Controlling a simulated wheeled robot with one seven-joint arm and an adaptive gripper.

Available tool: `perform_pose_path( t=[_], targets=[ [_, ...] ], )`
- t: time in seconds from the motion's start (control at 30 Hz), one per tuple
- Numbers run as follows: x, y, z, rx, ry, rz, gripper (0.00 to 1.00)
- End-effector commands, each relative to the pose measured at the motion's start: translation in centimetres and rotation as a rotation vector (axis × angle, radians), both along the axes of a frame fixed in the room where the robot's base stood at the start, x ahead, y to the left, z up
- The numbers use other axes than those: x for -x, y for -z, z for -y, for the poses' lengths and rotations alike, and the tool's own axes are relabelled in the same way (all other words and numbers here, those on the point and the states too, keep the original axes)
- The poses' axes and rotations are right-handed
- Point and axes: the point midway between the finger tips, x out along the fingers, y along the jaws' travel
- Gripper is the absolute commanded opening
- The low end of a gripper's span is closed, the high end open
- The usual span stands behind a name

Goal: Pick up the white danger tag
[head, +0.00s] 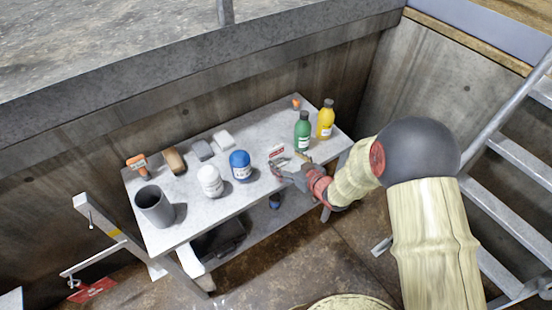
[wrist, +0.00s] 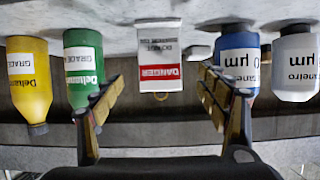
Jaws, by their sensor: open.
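The white danger tag (wrist: 160,45) shows upside down in the wrist view, with a red DANGER band and small dark print. It is centred ahead of my gripper (wrist: 160,85), between the lines of the two open fingers. The fingers are apart and nothing is held between them. In the head view the tag (head: 276,152) shows as a small white and red piece just beyond my gripper (head: 282,168), over the grey table. I cannot tell the exact gap between tag and fingers.
A green bottle (head: 303,131) and yellow bottle (head: 326,119) stand right of the tag in the head view. A blue jar (head: 240,165) and white jar (head: 210,181) stand left. A grey cup (head: 154,206) is at the table's (head: 188,220) left end. Stairs (head: 520,160) rise right.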

Motion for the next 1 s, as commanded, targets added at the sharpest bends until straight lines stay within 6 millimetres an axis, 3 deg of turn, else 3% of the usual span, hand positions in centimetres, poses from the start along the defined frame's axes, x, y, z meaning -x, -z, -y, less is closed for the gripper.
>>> perform_pose_path(
  t=[0.6, 0.9, 1.0],
  targets=[
    [-5.4, 3.2, -3.5, -0.002, -0.003, 0.003, 0.74],
    [-5.8, 3.2, -3.7, -0.002, -0.001, 0.002, 0.74],
    [-5.8, 3.1, -3.7, -0.002, -0.001, 0.002, 0.69]
  ],
)
